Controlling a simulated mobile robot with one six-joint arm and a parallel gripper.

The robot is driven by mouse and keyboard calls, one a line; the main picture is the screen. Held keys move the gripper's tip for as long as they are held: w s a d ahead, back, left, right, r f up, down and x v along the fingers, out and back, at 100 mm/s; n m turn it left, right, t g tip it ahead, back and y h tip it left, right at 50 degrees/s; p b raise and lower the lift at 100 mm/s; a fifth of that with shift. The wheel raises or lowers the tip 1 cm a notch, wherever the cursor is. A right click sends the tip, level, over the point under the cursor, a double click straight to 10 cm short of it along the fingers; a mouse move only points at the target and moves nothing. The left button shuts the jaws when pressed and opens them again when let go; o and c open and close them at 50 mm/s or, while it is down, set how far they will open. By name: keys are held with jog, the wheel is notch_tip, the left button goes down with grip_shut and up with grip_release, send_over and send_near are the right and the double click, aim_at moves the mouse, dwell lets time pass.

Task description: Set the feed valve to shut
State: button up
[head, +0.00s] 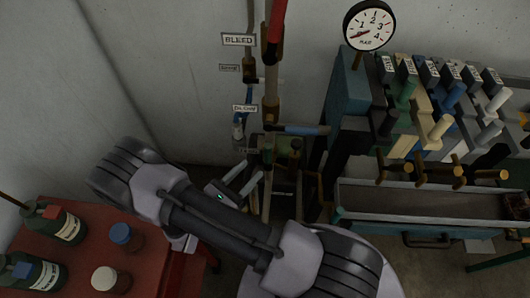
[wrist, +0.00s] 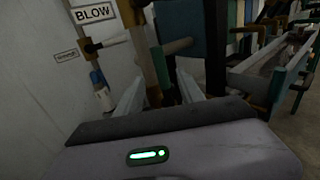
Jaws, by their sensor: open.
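No label that I can read says feed, so I cannot tell which valve is the feed valve. Pipework by the wall carries a red lever (head: 277,20) near the BLEED label (head: 239,39). Lower down, a blue lever (head: 300,130) points right from the pipe, near a lower label (head: 245,108). My gripper (head: 251,174) is open and empty, below and left of the blue lever. In the wrist view my open fingers (wrist: 160,82) flank a brown vertical pipe (wrist: 148,62), apparently behind them. A label reading BLOW (wrist: 92,12) is at upper left.
A round gauge (head: 368,25) stands above a rack of several coloured levers (head: 440,110) at right, with a grey trough (head: 420,203) below. A red table (head: 90,255) with bottles and jars is at lower left. Pipes crowd the space around my gripper.

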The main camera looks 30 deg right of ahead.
aim_at(266, 155)
jog(key=b+x, duration=0.1)
jog(key=x, duration=0.8)
jog(key=shift+w+d, duration=0.15)
jog(key=shift+d, duration=0.25)
grip_shut()
dwell(0.7)
